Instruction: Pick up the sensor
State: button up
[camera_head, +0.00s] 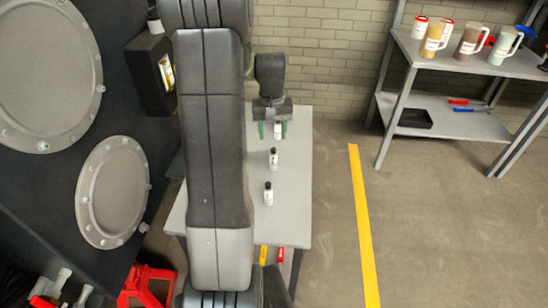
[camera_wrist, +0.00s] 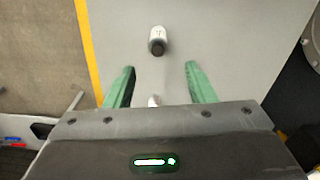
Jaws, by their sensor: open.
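Three small white cylinders with black ends, which look like sensors, stand in a row on a grey table (camera_head: 297,215). The near sensor (camera_head: 268,196) and the middle sensor (camera_head: 273,160) stand clear of my gripper. The far sensor (camera_head: 278,131) appears between the green fingers of my gripper (camera_head: 272,132), nearer the right finger. In the wrist view my gripper (camera_wrist: 159,68) is open. One sensor (camera_wrist: 157,40) stands beyond the fingertips, and another white piece (camera_wrist: 154,100) shows between the fingers, partly hidden by the gripper body. I cannot tell which sensor is meant.
A dark chassis wall with round grey covers (camera_head: 115,192) is at the left. A metal shelf (camera_head: 450,62) with jugs stands at the back right, beyond a yellow floor line (camera_head: 362,220). A brick wall is behind the table. The table's right edge is clear.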

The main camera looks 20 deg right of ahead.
aim_at(273, 152)
notch_tip(273, 152, down, 6)
jog(key=shift+r, duration=0.25)
jog(key=shift+s+f+p, duration=0.2)
jog(key=shift+f+p, duration=0.1)
jog(key=shift+f, duration=1.1)
jog(key=shift+s+f+p, duration=0.15)
jog(key=shift+f+p, duration=0.1)
jog(key=shift+f, duration=1.15)
grip_shut()
